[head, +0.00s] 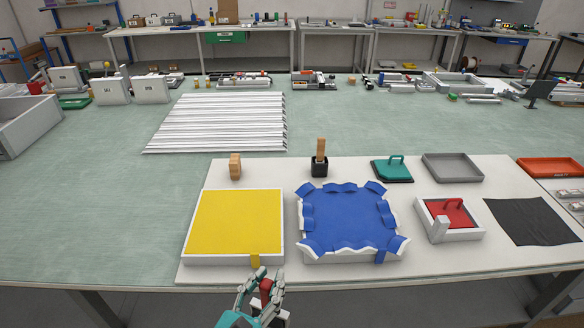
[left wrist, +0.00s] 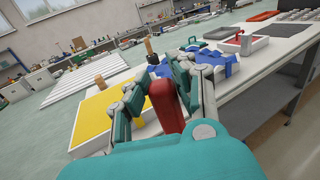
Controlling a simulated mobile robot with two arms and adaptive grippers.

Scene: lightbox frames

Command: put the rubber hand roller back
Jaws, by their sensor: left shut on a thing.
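My left gripper (head: 262,285) is at the bottom of the head view, in front of the table's near edge. It is shut on a red handle (head: 266,290), which I take for the rubber hand roller. In the left wrist view the red handle (left wrist: 165,103) stands between the teal and grey fingers (left wrist: 160,95). The roller end is mostly hidden by the fingers and palm. My right gripper is not in view.
On a white board stand a yellow-topped frame (head: 235,222), a frame with loose blue fabric (head: 345,215), a wooden-handled black block (head: 320,166), a wooden block (head: 235,166), a teal handled tool (head: 392,172), a grey tray (head: 452,167) and a white tray with a red handled piece (head: 452,212).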

